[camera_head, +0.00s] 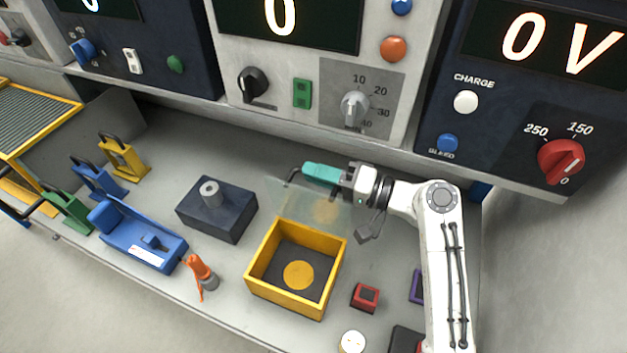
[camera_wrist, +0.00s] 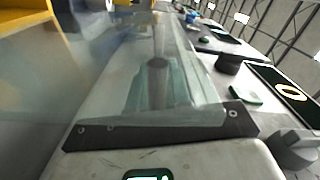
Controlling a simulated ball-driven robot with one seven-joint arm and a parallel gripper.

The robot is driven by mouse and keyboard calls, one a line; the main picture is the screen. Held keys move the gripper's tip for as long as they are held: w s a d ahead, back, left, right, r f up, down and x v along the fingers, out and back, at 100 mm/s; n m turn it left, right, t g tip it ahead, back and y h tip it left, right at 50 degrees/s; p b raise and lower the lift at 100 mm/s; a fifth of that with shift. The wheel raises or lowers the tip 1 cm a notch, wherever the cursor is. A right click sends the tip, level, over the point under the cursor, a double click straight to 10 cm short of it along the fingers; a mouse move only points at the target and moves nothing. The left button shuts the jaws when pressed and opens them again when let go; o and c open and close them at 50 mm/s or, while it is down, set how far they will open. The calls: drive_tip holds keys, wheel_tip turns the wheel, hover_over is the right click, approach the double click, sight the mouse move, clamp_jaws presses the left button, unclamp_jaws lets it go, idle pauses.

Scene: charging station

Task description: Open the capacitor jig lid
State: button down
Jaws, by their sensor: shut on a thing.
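The capacitor jig is a yellow open-topped box (camera_head: 262,283) with a dark floor and a round yellow disc (camera_head: 298,275) inside. Its clear lid (camera_head: 290,198) stands raised at the box's far side, so the inside is uncovered from above. My gripper (camera_head: 312,172), with teal fingers, is at the lid's upper edge, shut on the dark lid handle (camera_head: 293,178). In the wrist view the teal fingers (camera_wrist: 158,75) show blurred behind a clear pane, close around a dark piece. The exact contact is hard to see.
A dark block with a metal post (camera_head: 228,215) stands left of the jig, with a blue fixture (camera_head: 135,240) and an orange tool (camera_head: 200,270) farther left. A small red box (camera_head: 365,297) lies right. Instrument panels (camera_head: 300,75) stand close behind my gripper.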

drive_tip(key=shift+w+d+f+m, duration=0.25)
drive_tip(key=shift+w+f+m, duration=0.05)
drive_tip(key=shift+f, duration=0.25)
drive_tip(key=c, duration=1.3)
unclamp_jaws()
drive_tip(key=shift+c, duration=0.2)
drive_tip(key=shift+o, duration=0.9)
drive_tip(key=shift+r, duration=0.2)
drive_tip(key=b+v, duration=0.2)
drive_tip(key=v, duration=0.8)
drive_tip(key=shift+d+b, duration=0.3)
drive_tip(key=shift+d, duration=0.1)
drive_tip(key=shift+s, duration=0.1)
